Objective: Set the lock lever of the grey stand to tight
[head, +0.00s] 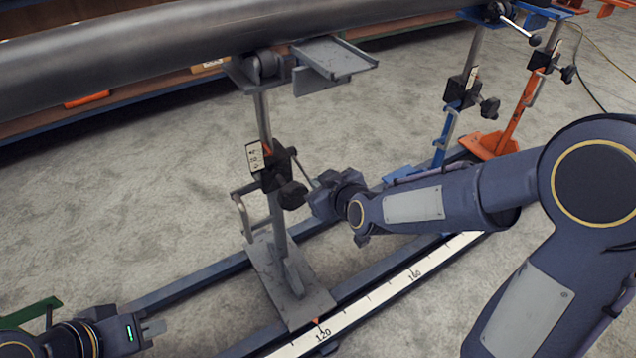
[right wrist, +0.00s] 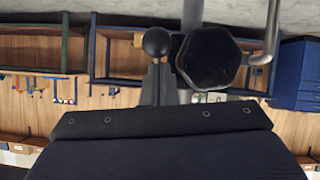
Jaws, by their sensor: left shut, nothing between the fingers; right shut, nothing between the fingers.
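The grey stand (head: 281,247) stands upright on the rail, with its head under the large pipe (head: 130,50). Its black clamp (head: 273,172) sits halfway up the post, with a black knob (head: 292,195) and a thin lock lever (head: 303,171) slanting down to the right. In the right wrist view the lever's black ball (right wrist: 157,42) lies beside the knob (right wrist: 208,63). My right gripper (head: 319,197) is shut and empty close to the lever's end; whether they touch I cannot tell. My left gripper (head: 153,328) is shut and empty at the lower left, apart from the stand.
A blue stand (head: 447,135) and an orange stand (head: 514,110) stand farther right. A scale strip (head: 375,300) runs along the front rail. A loop handle (head: 240,215) sticks out left of the grey post. Wooden shelving (head: 180,80) stands behind the pipe.

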